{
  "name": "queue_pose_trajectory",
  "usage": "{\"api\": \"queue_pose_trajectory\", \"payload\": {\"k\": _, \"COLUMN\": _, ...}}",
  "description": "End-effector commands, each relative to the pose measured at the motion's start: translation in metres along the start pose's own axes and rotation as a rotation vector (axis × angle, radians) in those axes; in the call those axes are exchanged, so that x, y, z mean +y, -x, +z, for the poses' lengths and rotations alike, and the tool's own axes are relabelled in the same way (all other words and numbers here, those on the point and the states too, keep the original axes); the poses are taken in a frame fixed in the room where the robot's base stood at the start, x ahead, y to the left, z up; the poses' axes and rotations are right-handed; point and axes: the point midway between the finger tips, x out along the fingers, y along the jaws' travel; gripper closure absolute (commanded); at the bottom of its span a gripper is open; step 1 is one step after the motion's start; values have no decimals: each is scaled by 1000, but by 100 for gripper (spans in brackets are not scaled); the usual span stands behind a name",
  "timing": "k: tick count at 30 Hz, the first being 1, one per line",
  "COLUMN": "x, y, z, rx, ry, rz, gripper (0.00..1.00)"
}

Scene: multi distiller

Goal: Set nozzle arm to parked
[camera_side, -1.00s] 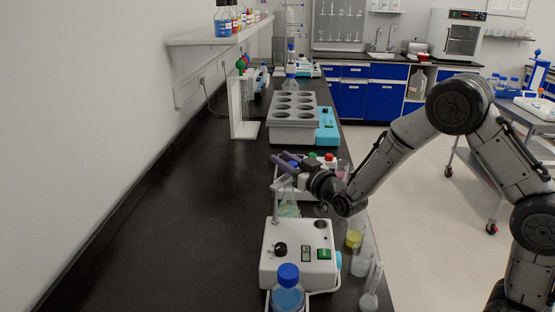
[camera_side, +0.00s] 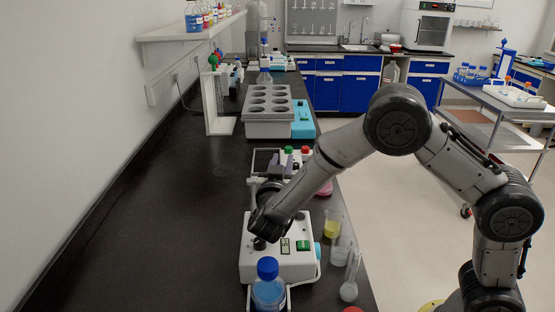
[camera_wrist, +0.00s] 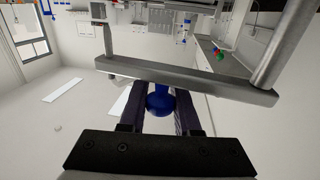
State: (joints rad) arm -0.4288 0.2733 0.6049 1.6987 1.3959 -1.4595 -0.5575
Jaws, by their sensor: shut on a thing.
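The white device (camera_side: 280,255) with a black knob and a green switch stands on the black bench in the side view. A thin grey post with a short bar (camera_side: 252,185) rises at its back left; I take this for the nozzle arm. My gripper (camera_wrist: 161,92) is above the device's back part, its dark fingers on either side of a blue round-ended handle (camera_wrist: 160,104) in the wrist view, shut on it. A grey metal bar (camera_wrist: 185,80) crosses just beyond the fingers in the wrist view. In the side view my wrist hides much of the handle and the nozzle arm.
A blue-capped bottle (camera_side: 268,285) stands in front of the device. A beaker with yellow liquid (camera_side: 332,224) and a flask (camera_side: 350,280) stand to its right, by the bench edge. A grey rack with round holes (camera_side: 268,110) is behind. The bench at left is clear.

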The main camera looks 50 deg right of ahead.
Motion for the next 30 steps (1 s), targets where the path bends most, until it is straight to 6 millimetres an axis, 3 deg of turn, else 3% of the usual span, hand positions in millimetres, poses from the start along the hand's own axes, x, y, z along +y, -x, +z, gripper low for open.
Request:
{"api": "queue_pose_trajectory", "payload": {"k": 9, "x": 4, "y": 7, "z": -1, "rx": 2, "ry": -4, "rz": 108, "gripper": 100}}
{"api": "queue_pose_trajectory", "payload": {"k": 24, "x": 6, "y": 8, "z": -2, "rx": 3, "ry": -5, "rz": 128, "gripper": 100}}
{"api": "queue_pose_trajectory", "payload": {"k": 25, "x": 6, "y": 8, "z": -2, "rx": 3, "ry": -5, "rz": 128, "gripper": 67}}
{"api": "queue_pose_trajectory", "payload": {"k": 30, "x": 6, "y": 8, "z": -2, "rx": 3, "ry": -4, "rz": 128, "gripper": 39}}
